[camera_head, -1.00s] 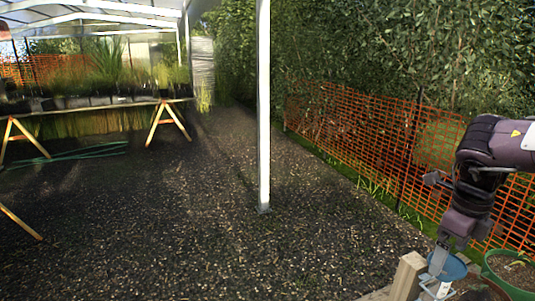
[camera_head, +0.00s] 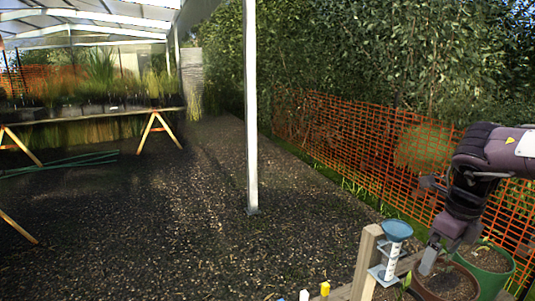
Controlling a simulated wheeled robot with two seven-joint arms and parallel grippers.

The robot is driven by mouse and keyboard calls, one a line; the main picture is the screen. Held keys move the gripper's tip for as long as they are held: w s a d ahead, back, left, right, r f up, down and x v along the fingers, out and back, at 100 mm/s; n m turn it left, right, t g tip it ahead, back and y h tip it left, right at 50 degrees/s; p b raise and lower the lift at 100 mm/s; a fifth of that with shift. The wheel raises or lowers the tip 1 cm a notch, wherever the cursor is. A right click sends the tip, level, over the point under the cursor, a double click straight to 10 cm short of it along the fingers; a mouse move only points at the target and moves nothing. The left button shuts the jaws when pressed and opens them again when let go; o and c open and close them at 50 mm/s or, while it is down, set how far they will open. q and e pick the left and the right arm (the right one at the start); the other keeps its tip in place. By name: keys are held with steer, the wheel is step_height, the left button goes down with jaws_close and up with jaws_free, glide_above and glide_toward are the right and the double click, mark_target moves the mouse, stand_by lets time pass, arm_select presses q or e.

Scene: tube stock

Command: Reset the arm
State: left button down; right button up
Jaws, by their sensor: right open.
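My right gripper (camera_head: 428,263) comes in from the right edge and points down. It is open, and nothing shows between its fingers. It is just to the right of a clear tube (camera_head: 392,252) with a blue funnel-shaped top (camera_head: 397,230), with a small visible gap at the funnel. The tube stands upright in a pale bracket on a wooden post (camera_head: 366,262). My right gripper's fingertips show in front of or over a brown pot (camera_head: 447,284). My left gripper is not in view.
A green pot (camera_head: 489,267) stands behind the brown one, near my right arm. A yellow piece (camera_head: 325,289) and a white piece (camera_head: 304,296) show at the bottom edge. A white pole (camera_head: 251,130) stands mid-view. Orange mesh fencing (camera_head: 345,140) runs behind; gravel lies open at left.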

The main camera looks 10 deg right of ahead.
steer(key=d+f+m+t+y, duration=0.1)
steer(key=d+f+m+t, duration=0.5)
steer(key=d+f+m, duration=1.05)
steer(key=s+d+f+m+h, duration=0.1)
steer(key=s+d+f+m, duration=0.2)
steer(key=f, duration=0.5)
steer(key=s+d+f+m, duration=0.1)
steer(key=s+f+m, duration=0.1)
steer(key=s+f, duration=0.55)
steer(key=s+d+f+m+h, duration=0.1)
steer(key=s+d+f+m, duration=0.15)
steer(key=f, duration=0.75)
steer(key=s+a+f+m+g, duration=0.1)
steer(key=s+a+f+m, duration=0.3)
steer(key=s+a+f, duration=0.4)
steer(key=s+a+f+m+g, duration=0.1)
steer(key=s+a+f+m, duration=0.2)
steer(key=s+a+f, duration=0.5)
steer(key=s+a+f+m+g, duration=0.1)
steer(key=s+a+f+m, duration=0.1)
steer(key=a, duration=0.7)
steer(key=s+a+f+m+g, duration=0.1)
steer(key=s+a+f, duration=0.3)
steer(key=a, duration=0.5)
steer(key=s+a+f+m+g, duration=0.2)
steer(key=s+a+f+m, duration=0.2)
steer(key=a+f, duration=0.3)
steer(key=shift+a+y, duration=0.3)
steer(key=shift+a, duration=0.6)
